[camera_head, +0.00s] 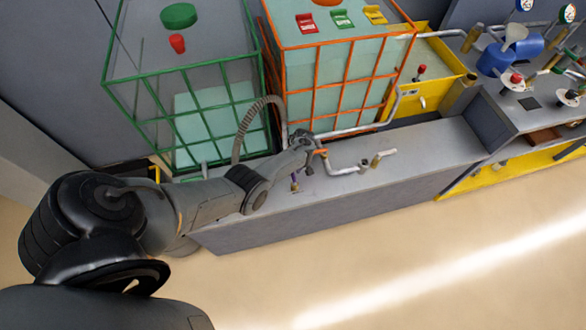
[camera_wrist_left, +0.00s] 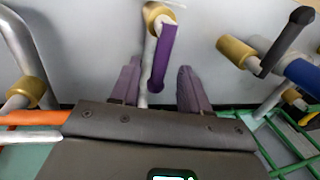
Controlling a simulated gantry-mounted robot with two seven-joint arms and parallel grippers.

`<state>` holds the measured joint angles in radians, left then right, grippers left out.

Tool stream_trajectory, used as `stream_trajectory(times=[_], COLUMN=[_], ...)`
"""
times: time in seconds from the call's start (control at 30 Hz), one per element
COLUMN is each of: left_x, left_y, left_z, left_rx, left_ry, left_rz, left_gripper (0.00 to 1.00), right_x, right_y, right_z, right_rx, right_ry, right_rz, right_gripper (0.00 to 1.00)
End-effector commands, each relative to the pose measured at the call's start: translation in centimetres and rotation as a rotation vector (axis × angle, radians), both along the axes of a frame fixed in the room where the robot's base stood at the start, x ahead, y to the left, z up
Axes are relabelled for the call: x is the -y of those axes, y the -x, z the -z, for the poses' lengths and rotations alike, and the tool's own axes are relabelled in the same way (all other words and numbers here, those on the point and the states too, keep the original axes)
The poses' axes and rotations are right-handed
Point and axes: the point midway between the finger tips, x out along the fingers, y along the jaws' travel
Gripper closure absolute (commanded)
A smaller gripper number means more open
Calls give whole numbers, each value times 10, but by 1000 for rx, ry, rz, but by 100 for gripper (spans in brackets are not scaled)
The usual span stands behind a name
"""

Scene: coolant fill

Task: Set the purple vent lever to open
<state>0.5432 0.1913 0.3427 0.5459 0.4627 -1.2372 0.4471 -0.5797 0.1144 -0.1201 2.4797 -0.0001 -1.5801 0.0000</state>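The purple vent lever (camera_wrist_left: 165,50) runs from a brass valve fitting (camera_wrist_left: 153,12) on a silver pipe, with its free end pointing toward my left gripper. In the head view the lever shows as a small purple spot (camera_head: 294,183) below my left wrist. My left gripper (camera_wrist_left: 159,72) is open, with one finger on each side of the lever's free end. I see a gap between the lever and each finger; whether they touch in depth I cannot tell. My right gripper is in neither view.
A brass valve with a black handle (camera_wrist_left: 285,42) is beside the lever, near a blue part (camera_wrist_left: 303,74). Another brass fitting (camera_wrist_left: 26,92) is at left. Green-framed (camera_head: 205,115) and orange-framed (camera_head: 340,75) tanks stand behind the grey bench (camera_head: 400,172). The front floor is clear.

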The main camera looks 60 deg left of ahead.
Motion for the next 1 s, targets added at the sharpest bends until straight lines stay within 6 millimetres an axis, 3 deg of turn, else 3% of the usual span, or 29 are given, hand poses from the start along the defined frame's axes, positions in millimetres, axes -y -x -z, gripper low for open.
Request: stream_trajectory(times=[0.37,1.0], left_x=[0,5], left_y=[-2,-18], left_z=[-8,-98], left_rx=[2,0], left_ry=[0,-1], left_rz=[3,2], left_gripper=[55,55], right_x=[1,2], right_y=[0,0], right_z=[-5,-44], right_rx=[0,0], right_ry=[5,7], right_rz=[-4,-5], right_gripper=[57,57])
